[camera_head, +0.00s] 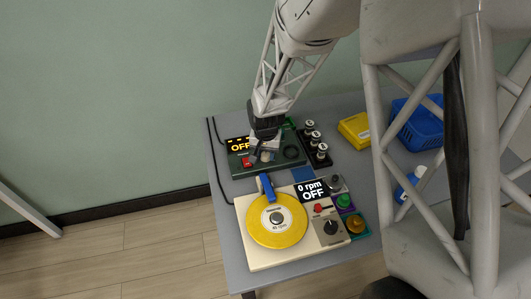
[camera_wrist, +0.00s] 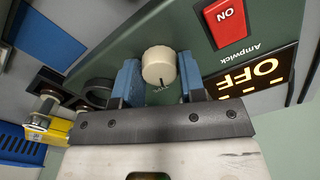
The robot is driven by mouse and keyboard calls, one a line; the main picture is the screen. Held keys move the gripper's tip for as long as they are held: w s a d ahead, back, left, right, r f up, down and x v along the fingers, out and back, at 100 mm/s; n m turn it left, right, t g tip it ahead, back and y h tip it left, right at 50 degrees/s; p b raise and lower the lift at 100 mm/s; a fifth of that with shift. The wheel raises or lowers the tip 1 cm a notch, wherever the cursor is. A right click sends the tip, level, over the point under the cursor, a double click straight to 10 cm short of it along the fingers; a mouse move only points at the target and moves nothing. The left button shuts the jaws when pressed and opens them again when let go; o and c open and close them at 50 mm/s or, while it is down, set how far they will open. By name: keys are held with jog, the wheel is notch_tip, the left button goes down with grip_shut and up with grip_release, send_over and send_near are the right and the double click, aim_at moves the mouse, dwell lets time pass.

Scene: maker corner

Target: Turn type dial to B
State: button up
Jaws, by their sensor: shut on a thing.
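The type dial (camera_wrist: 158,66) is a cream round knob with a dark pointer line on the green soldering-station panel (camera_wrist: 130,25) marked Ampwick. My gripper (camera_wrist: 159,72) is shut on the dial, with one blue finger on each side of it. The panel lettering beside the dial is mostly hidden by the gripper, and I cannot read a B or the dial's setting. In the head view my gripper (camera_head: 265,146) is down at the green station (camera_head: 240,169), and largely covers the dial. The station's display (camera_wrist: 257,75) reads OFF.
A red switch (camera_wrist: 226,22) sits beside the display. In front is a cream machine with a yellow disc (camera_head: 262,232), a display (camera_head: 311,190) reading 0 rpm OFF, and knobs.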

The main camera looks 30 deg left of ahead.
aim_at(266, 154)
jog(key=m, duration=0.6)
jog(key=shift+m, duration=0.4)
jog(key=o, duration=0.9)
jog(key=shift+r, duration=0.1)
jog(key=shift+r, duration=3.85)
jog(key=shift+d, duration=0.1)
